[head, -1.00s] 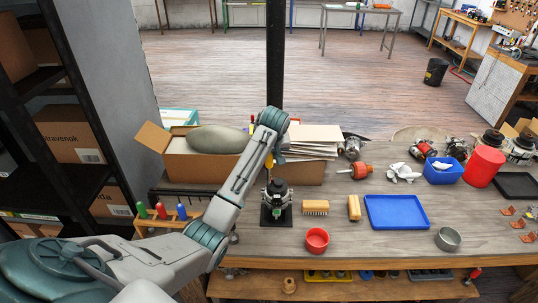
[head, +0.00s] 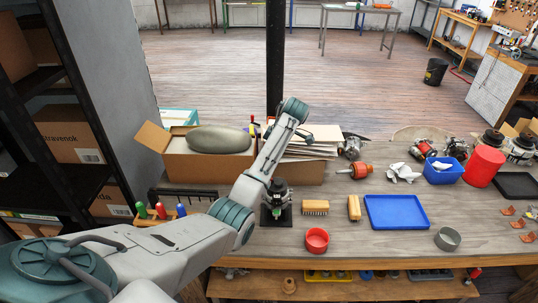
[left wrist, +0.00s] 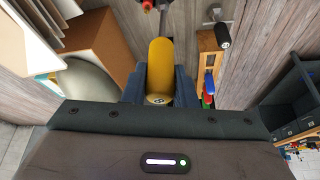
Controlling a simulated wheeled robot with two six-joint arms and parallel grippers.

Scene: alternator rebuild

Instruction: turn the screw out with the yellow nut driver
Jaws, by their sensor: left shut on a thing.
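The yellow nut driver (left wrist: 160,68) shows by its handle in the left wrist view. My left gripper (left wrist: 160,88) is shut on this handle, a dark finger on each side. The screw cannot be made out in either view. The driver's tip is not clear at the top edge of the wrist view. My right gripper is not in view.
A wooden rack (head: 152,219) with green, red and blue handled drivers stands left. An open cardboard box (head: 190,168) is behind. Brushes (head: 315,207), a red cup (head: 317,239) and a blue tray (head: 397,211) lie right. The bench front between cup and grey bowl (head: 447,239) is clear.

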